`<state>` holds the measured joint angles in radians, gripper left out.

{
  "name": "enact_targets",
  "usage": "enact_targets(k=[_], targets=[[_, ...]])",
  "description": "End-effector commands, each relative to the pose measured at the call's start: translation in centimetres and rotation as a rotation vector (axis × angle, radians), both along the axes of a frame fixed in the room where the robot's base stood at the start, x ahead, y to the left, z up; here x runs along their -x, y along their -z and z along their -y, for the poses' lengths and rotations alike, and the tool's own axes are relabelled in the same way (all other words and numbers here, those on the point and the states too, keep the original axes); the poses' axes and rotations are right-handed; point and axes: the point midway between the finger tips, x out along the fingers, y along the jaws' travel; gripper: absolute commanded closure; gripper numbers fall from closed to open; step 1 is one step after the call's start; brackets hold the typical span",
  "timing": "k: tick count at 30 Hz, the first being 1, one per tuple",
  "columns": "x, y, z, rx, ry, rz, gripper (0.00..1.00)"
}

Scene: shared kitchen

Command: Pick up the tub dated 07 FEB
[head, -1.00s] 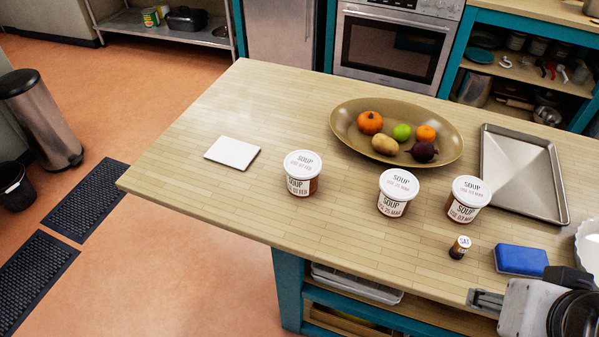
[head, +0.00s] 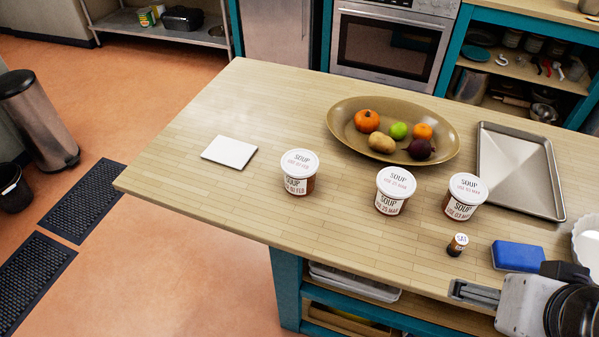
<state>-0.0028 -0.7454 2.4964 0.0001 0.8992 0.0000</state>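A white-lidded soup tub (head: 299,172) stands upright left of the middle of the wooden worktop (head: 190,195). Its label shows FEB; the day digits are small and look like 07. A second soup tub (head: 394,191), marked 25 MAR, stands to its right. A third soup tub (head: 465,196), marked MAR with a day like 03, is farther right. My gripper (head: 474,293) is at the lower right, by the worktop's front edge, apart from all the tubs. Its fingers are seen too obliquely to tell whether they are open.
A small dark bottle (head: 457,245) and a blue sponge (head: 518,257) are near my gripper. An oval dish (head: 345,140) of fruit and vegetables lies behind the tubs, with a metal tray (head: 541,190) at right. A white tile (head: 229,152) lies left. The front left is clear.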

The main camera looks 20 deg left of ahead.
Motion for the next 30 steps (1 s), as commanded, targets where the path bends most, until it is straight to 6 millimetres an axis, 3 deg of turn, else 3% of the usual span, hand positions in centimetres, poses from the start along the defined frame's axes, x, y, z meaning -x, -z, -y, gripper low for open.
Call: enact_targets(k=[5, 14, 30], targets=[[-1.1, -0.4, -0.5, 0.001, -0.022, -0.005, 0.26], [-5.4, -1.7, -2.9, 0.002, -0.105, -0.019, 0.26], [-14.3, -2.1, -10.3, 0.006, -0.275, -0.043, 0.26]])
